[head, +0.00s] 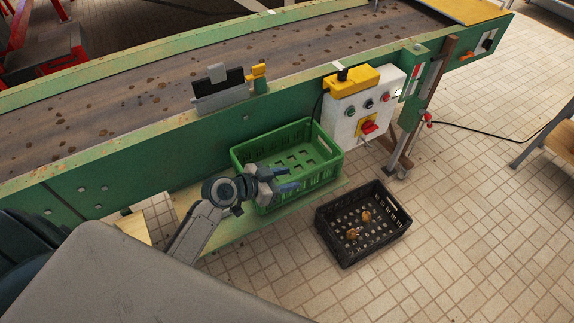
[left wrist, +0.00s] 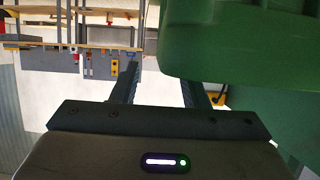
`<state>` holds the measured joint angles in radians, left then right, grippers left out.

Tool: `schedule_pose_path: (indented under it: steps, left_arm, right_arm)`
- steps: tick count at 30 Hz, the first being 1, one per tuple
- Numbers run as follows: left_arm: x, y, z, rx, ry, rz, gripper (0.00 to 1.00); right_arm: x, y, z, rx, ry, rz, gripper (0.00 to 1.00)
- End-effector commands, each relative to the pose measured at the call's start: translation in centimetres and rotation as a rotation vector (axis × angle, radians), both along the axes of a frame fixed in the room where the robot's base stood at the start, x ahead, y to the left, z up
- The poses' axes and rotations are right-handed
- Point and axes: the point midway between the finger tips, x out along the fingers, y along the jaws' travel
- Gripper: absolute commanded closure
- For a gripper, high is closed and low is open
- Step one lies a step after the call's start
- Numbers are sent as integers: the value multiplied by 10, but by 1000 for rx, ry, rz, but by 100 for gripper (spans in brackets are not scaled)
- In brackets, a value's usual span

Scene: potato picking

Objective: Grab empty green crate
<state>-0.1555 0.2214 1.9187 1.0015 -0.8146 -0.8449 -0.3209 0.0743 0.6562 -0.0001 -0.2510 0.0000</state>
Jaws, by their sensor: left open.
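The empty green crate (head: 322,176) stands upright on a green shelf below the conveyor's side. My left gripper (head: 289,180) is open at the crate's near left side, its blue-grey fingers by the near rim. I cannot tell whether the fingers touch the crate. My right gripper is not in view.
A black crate (head: 347,258) with a few potatoes stands on the tiled floor to the right. The conveyor (head: 160,90) runs behind, with a white control box (head: 362,122) on its side. A wooden table (head: 560,135) is at the right edge. Floor at the lower right is clear.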

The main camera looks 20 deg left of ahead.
Motion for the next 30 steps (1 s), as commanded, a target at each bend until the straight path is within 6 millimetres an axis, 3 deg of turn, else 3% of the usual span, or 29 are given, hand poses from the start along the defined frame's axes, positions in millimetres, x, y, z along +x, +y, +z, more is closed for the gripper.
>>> schedule_pose_path:
  steps: [7,19,25,30]
  left_arm:
    - [28,-15,-8,-4,1,2,59]
    - [39,-24,-18,0,-1,1,59]
    - [39,-24,-18,0,0,1,96]
    - [39,-24,-18,0,0,1,100]
  right_arm:
    - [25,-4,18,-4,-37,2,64]
    - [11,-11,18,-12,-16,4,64]
    - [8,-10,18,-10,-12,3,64]
    - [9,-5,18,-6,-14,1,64]
